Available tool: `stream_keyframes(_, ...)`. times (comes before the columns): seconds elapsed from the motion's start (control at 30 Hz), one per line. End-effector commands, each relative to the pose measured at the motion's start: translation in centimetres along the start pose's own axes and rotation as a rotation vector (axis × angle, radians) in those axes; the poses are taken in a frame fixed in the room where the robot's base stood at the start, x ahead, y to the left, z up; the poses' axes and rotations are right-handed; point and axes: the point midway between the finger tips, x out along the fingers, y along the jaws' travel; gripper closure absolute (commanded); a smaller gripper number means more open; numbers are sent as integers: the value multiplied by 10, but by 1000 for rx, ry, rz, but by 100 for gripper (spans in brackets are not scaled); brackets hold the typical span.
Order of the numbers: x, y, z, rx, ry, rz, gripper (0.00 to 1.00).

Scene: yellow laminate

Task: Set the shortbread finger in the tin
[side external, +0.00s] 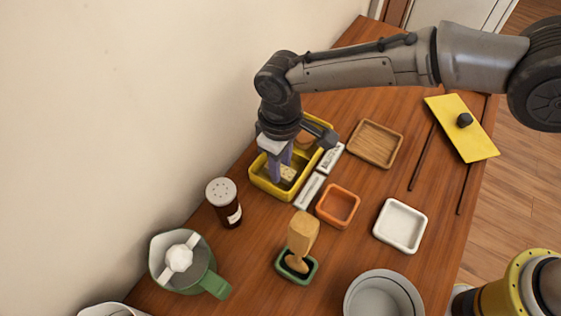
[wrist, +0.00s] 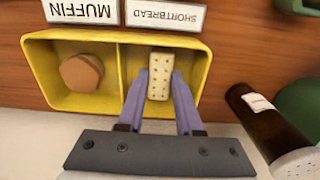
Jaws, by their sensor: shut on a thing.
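The yellow tin (side external: 265,188) stands by the wall and has two compartments; it also shows in the wrist view (wrist: 40,75). The pale, dotted shortbread finger (wrist: 160,76) is in or just over the right compartment in the wrist view, behind the card reading SHORTBREAD (wrist: 165,15). It also shows in the side view (side external: 287,172). My gripper (wrist: 161,88) is shut on it, one purple finger on each side. I cannot tell whether it touches the tin's floor. My gripper (side external: 279,176) points down into the tin in the side view.
A brown muffin (wrist: 82,72) sits in the other compartment, by the MUFFIN card (wrist: 82,11). A dark shaker jar (side external: 224,203) and a green jug (side external: 183,262) stand near the tin. An orange dish (side external: 338,222) and a wooden tray (side external: 376,160) lie on the opposite side.

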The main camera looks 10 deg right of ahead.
Motion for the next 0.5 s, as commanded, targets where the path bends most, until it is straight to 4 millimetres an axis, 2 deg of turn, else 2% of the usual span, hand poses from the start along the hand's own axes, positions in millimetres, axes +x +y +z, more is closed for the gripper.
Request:
stream_keyframes(0.07, 0, 0, 0, 0, -1, 0, 58)
stream_keyframes(0.37, 0, 0, 0, 0, 0, 0, 58)
stream_keyframes(0.4, 0, 0, 0, 0, 0, 0, 57)
stream_keyframes(0.5, 0, 0, 0, 0, 0, 0, 39)
